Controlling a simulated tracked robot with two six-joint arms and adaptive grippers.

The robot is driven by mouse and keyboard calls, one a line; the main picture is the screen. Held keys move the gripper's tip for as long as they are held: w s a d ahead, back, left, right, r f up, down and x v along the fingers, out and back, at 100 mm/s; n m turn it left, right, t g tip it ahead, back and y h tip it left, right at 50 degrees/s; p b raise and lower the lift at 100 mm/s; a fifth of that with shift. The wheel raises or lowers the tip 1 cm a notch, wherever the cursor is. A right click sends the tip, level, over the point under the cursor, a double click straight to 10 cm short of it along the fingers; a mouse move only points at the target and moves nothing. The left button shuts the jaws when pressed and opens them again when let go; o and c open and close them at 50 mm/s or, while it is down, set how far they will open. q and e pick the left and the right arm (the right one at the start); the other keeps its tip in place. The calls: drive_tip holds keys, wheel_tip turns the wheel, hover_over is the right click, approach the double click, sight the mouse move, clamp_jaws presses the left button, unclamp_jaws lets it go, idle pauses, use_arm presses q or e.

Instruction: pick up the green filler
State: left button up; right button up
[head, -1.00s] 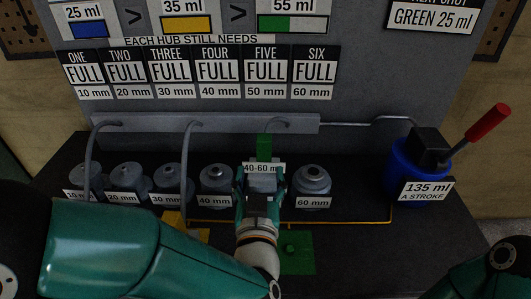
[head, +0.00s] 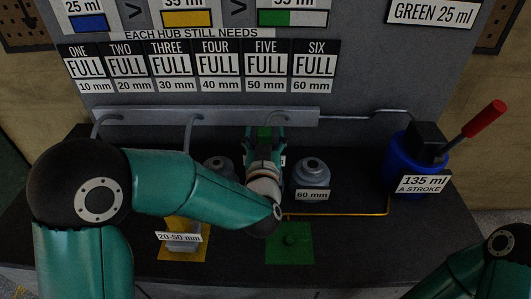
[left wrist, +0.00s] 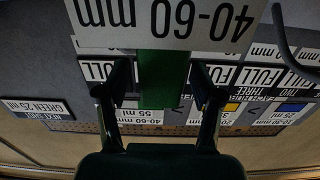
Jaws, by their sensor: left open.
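The green filler shows as a dark green block (head: 264,132) with a white label, mostly covered by my left gripper in the head view. In the left wrist view, the green block (left wrist: 160,82) stands between the two fingers, with its label "40-60 mm" (left wrist: 165,20) above it, upside down. My left gripper (head: 265,140) is open around the filler, a finger on each side with gaps showing in the wrist view (left wrist: 161,90). My right gripper is out of view; only part of that arm shows at lower right.
A hub labelled 60 mm (head: 311,173) stands just right of my left gripper. The yellow filler (head: 184,232) is by my left forearm. A green pad (head: 290,243) lies in front. The blue pump (head: 400,165) with its red-tipped handle is at right.

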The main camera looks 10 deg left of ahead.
use_arm(q)
clamp_jaws()
drive_tip(key=shift+r, duration=0.1)
idle(0.3)
